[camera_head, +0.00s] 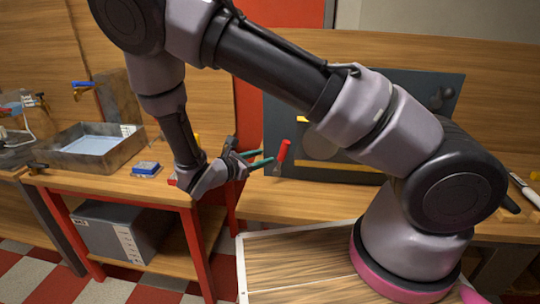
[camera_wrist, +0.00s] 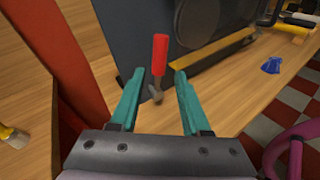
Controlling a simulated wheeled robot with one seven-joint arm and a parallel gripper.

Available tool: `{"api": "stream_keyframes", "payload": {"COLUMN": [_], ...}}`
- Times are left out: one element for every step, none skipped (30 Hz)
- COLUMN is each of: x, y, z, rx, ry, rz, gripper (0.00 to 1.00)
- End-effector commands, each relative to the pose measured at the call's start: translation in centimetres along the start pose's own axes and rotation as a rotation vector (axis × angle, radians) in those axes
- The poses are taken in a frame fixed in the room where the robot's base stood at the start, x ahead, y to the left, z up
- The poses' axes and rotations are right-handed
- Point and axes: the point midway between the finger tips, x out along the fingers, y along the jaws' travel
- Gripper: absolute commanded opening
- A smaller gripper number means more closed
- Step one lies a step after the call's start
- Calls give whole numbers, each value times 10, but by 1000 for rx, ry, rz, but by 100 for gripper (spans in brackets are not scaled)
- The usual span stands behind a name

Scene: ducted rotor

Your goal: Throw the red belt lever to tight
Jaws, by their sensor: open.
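The belt lever (camera_head: 282,154) has a red handle on a short metal stem and stands at the left end of a dark panel (camera_head: 393,101). In the wrist view the red lever (camera_wrist: 160,55) stands almost upright in the picture, just beyond and between the fingertips. My gripper (camera_head: 262,158) has teal fingers and points toward the lever from the left. In the wrist view my gripper (camera_wrist: 164,74) is open, with nothing held between its fingers. Whether a finger touches the lever I cannot tell. My arm hides part of the panel.
A yellow bar (camera_head: 337,167) runs along the panel's lower part, beside a round grey disc (camera_head: 318,146). A red-legged table (camera_head: 110,188) with a metal basin (camera_head: 95,150) and a blue block (camera_head: 146,169) stands left. A blue piece (camera_wrist: 271,65) lies on the bench.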

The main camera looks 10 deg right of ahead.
Motion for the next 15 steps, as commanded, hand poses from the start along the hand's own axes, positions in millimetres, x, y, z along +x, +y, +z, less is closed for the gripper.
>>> {"api": "stream_keyframes", "payload": {"x": [-4,-5,-6,-7,-7,-7,-7,-7,-7,-7,-7,-7,-7,-8,-9], "y": [0,0,0,0,0,0,0,0,0,0,0,0,0,1,2], "z": [0,0,0,0,0,0,0,0,0,0,0,0,0,0,-1], "rx": [0,0,1,1,1,1,1,1,1,0,1,5,15,35,77], "ry": [1,0,0,0,0,0,0,0,0,0,0,0,-1,-2,-5], "rz": [1,0,0,-1,-1,-1,-1,-1,-1,-1,-1,-1,-1,0,0], "gripper": [47,47,47,47,47,47,47,47,47,47,39,24,12,1,0]}}
